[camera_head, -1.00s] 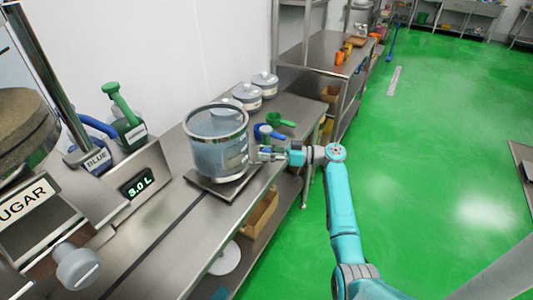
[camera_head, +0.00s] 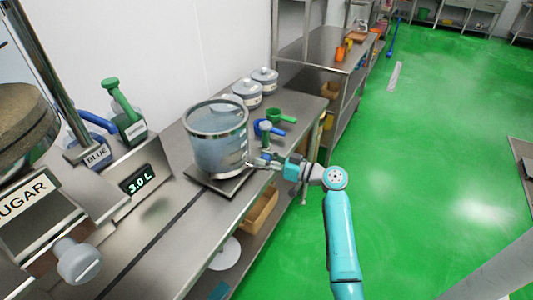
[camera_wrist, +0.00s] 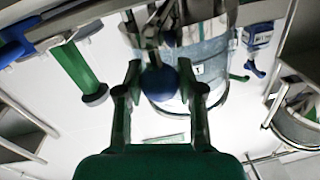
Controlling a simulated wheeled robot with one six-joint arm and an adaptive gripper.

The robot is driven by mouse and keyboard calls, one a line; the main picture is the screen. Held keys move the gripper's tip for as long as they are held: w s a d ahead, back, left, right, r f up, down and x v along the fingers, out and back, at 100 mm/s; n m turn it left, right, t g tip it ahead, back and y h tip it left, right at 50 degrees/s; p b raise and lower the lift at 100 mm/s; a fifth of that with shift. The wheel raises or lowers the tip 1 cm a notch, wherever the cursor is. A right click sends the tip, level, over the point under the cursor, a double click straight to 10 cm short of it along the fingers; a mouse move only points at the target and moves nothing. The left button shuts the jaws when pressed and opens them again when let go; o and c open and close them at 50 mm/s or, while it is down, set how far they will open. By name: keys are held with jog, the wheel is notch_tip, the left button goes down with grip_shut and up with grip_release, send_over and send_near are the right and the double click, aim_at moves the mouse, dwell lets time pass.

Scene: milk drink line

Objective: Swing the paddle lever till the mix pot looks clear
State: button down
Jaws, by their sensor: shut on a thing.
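The mix pot (camera_head: 222,155) is a clear, metal-rimmed vessel on a dark square base on the steel counter. Its contents look bluish grey and hazy, with no separate clumps that I can make out. In the wrist view my gripper (camera_wrist: 162,85) is shut on the paddle lever's blue ball knob (camera_wrist: 160,82), with a finger on each side. A metal rod runs from the knob towards the pot (camera_wrist: 212,65). The paddle inside cannot be made out.
A blue scoop (camera_head: 263,128) and a green scoop (camera_head: 281,115) lie close behind my gripper. Lidded canisters (camera_head: 264,77) stand behind the pot. At left are the sugar hopper (camera_head: 38,205), dispensers with blue and green handles, and a display (camera_head: 138,182) reading 3.0 L. Green floor is open at right.

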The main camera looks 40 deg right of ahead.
jog(key=a+m+h, duration=0.1)
jog(key=h, duration=0.1)
jog(key=s+a+m+t+h, duration=0.1)
jog(key=a+h, duration=0.1)
jog(key=s+a+m+h, duration=0.1)
jog(key=a+m+h, duration=0.1)
jog(key=shift+s+t, duration=0.2)
jog(key=shift+t, duration=0.1)
jog(key=shift+s+a, duration=0.1)
jog(key=shift+a, duration=0.3)
jog(key=a, duration=0.4)
jog(key=shift+s, duration=0.15)
jog(key=shift+w+a, duration=0.15)
jog(key=shift+a, duration=0.65)
jog(key=shift+w+a, duration=0.15)
jog(key=shift+a, duration=0.65)
jog(key=c, duration=0.7)
grip_release()
jog(key=s, duration=0.8)
jog(key=s+d, duration=0.1)
jog(key=s, duration=0.3)
